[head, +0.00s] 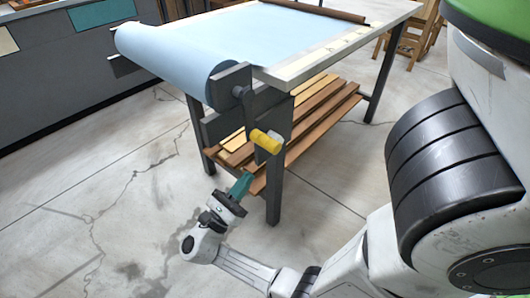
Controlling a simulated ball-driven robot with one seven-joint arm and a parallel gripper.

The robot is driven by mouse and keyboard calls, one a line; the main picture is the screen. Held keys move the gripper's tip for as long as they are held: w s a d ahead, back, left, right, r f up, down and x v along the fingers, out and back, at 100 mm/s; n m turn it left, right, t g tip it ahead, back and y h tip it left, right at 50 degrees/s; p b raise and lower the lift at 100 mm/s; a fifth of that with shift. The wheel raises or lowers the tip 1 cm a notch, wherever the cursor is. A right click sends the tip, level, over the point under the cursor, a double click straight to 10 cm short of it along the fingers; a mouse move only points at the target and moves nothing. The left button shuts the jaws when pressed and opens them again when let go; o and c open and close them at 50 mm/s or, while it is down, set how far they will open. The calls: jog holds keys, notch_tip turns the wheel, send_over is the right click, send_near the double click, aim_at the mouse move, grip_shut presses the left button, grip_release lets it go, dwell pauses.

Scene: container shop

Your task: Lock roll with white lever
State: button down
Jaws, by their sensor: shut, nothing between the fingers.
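A light blue roll (185,55) is mounted at the near left end of a table (345,45), and its sheet runs over the tabletop. A dark bracket (230,88) holds the roll's near end. A yellow handle (266,141) sticks out on a grey crank below the bracket. I cannot make out a white lever. My gripper (246,178), with teal fingers, is shut and empty. In the picture it is below and slightly left of the yellow handle, apart from it, in front of the table's lower shelf.
The lower shelf (318,108) of brown slats spans the table legs. A near table leg (275,185) stands just right of my gripper. A grey cabinet (50,65) is at the back left, and wooden stools (422,30) at the back right. The concrete floor at left is clear.

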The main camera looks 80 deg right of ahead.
aim_at(276, 135)
jog(key=b+x, duration=0.1)
jog(key=x, duration=0.8)
jog(key=shift+s+d+r+p, duration=0.1)
jog(key=shift+r+p, duration=0.1)
jog(key=shift+p, duration=0.15)
jog(key=r+y+p, duration=0.1)
jog(key=p, duration=0.2)
jog(key=d+r+t+y+p, duration=0.1)
jog(key=p, duration=0.2)
jog(key=s+r+y+p, duration=0.1)
jog(key=p, duration=0.2)
jog(key=shift+d, duration=0.35)
jog(key=p, duration=0.2)
jog(key=d+t+y+p, duration=0.1)
jog(key=p, duration=0.2)
jog(key=shift+s+d+r+y, duration=0.15)
jog(key=shift+s+r+y, duration=0.15)
jog(key=shift+s+r, duration=0.1)
jog(key=shift+s+d+f+t+y+p, duration=0.25)
jog(key=shift+t+y+p, duration=0.25)
jog(key=shift+p, duration=0.35)
jog(key=shift+r, duration=0.1)
